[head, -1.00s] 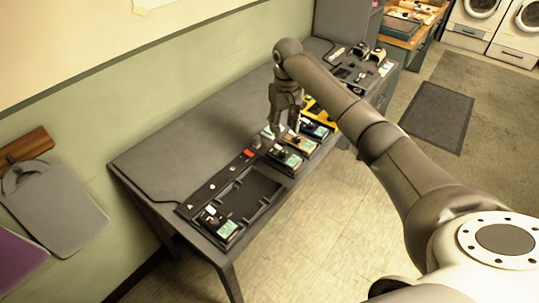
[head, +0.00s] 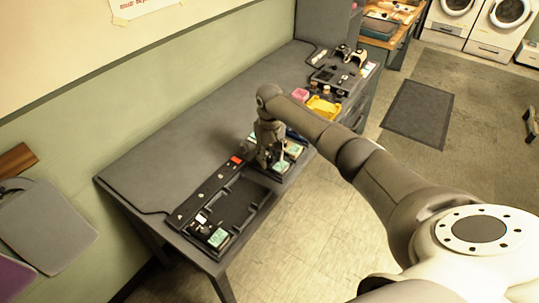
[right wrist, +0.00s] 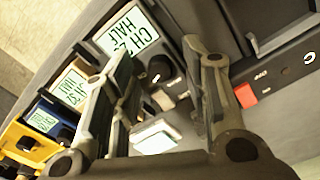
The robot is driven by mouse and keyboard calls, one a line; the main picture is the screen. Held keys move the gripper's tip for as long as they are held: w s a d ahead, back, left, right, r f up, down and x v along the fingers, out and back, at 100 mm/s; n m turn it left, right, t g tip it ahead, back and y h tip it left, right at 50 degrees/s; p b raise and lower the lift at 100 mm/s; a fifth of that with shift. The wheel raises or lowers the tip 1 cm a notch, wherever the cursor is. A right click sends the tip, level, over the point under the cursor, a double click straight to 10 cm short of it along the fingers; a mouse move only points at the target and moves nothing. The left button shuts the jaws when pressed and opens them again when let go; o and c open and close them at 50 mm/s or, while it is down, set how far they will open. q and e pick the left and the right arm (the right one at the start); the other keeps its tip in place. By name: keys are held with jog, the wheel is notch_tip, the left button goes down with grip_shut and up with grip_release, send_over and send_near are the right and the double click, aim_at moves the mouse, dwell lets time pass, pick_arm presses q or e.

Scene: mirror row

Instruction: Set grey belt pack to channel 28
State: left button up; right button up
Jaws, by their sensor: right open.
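The grey belt pack (right wrist: 95,42) lies under my right gripper; its green-white screen reads "CH 2" with a second digit hidden by a finger, and "HALF" below. A dark round knob (right wrist: 160,66) on its top shows between the fingers. In the head view the pack's screen (head: 281,167) shows just beside the fingertips. My right gripper (head: 268,163) points down over the pack. In the right wrist view its two fingers (right wrist: 163,62) stand apart, one each side of the knob; contact cannot be told. My left gripper is out of view.
Cream, blue (right wrist: 50,118) and yellow (right wrist: 25,145) packs stand beside the grey one. A black tray (head: 240,205) with another pack (head: 212,233) lies to the left, by a strip with a red block (head: 236,160). The grey desk (head: 185,135) behind is clear.

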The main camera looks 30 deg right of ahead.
aim_at(269, 158)
jog(key=c, duration=0.4)
grip_shut()
jog(key=shift+r+m+p, duration=0.25)
jog(key=shift+m+p, duration=0.25)
jog(key=shift+p, duration=0.65)
jog(key=shift+f+m+p, duration=0.2)
jog(key=shift+m+p, duration=0.25)
jog(key=shift+m, duration=0.05)
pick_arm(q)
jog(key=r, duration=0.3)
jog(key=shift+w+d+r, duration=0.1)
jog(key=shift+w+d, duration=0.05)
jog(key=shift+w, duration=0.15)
pick_arm(e)
jog(key=shift+o, duration=2)
grip_release()
notch_tip(269, 158, up, 12)
